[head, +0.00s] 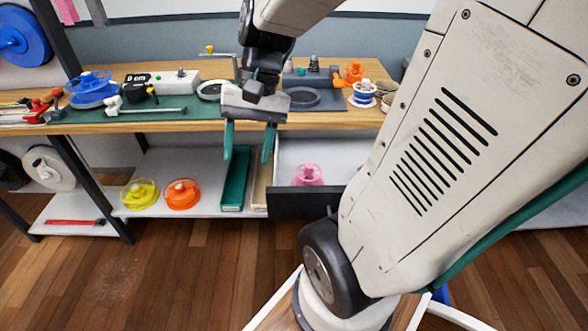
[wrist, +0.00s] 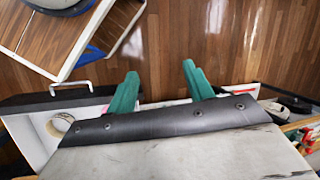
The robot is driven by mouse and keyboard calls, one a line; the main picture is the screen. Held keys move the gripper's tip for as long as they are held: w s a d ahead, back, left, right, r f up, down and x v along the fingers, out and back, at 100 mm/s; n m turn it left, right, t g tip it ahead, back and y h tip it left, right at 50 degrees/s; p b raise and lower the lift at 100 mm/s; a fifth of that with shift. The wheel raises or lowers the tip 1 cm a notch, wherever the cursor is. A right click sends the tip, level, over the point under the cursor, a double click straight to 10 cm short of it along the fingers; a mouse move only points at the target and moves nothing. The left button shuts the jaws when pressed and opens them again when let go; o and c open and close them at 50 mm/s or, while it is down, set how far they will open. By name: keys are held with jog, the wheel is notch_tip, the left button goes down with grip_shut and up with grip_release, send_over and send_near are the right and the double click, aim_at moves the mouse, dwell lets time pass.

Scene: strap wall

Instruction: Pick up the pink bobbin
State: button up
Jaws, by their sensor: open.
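The pink bobbin (head: 308,174) sits in the open drawer (head: 290,204) under the workbench, near the drawer's dark front, in the head view. My gripper (head: 247,156) is open and empty. Its teal fingers point down in front of the bench edge, left of the bobbin and apart from it. In the wrist view my gripper (wrist: 160,78) shows both fingers spread with only floor between the tips.
A yellow bobbin (head: 139,194) and an orange bobbin (head: 181,194) lie on the lower shelf, left of a teal box (head: 235,182). The workbench top (head: 205,125) is crowded above. A pale roll (wrist: 61,124) lies in the drawer in the wrist view.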

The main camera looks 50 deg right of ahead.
jog(key=w+d+f+m+t+y, duration=0.2)
jog(key=w+d+f+m+y, duration=0.2)
jog(key=d+f+m, duration=0.4)
jog(key=m+t+h, duration=0.2)
jog(key=m+t, duration=0.8)
jog(key=m, duration=0.5)
send_near(312, 165)
jog(key=f+x, duration=0.1)
jog(key=x, duration=0.9)
jog(key=shift+w+a+r, duration=0.25)
jog(key=shift+w+r, duration=0.05)
jog(key=shift+w, duration=0.05)
grip_shut()
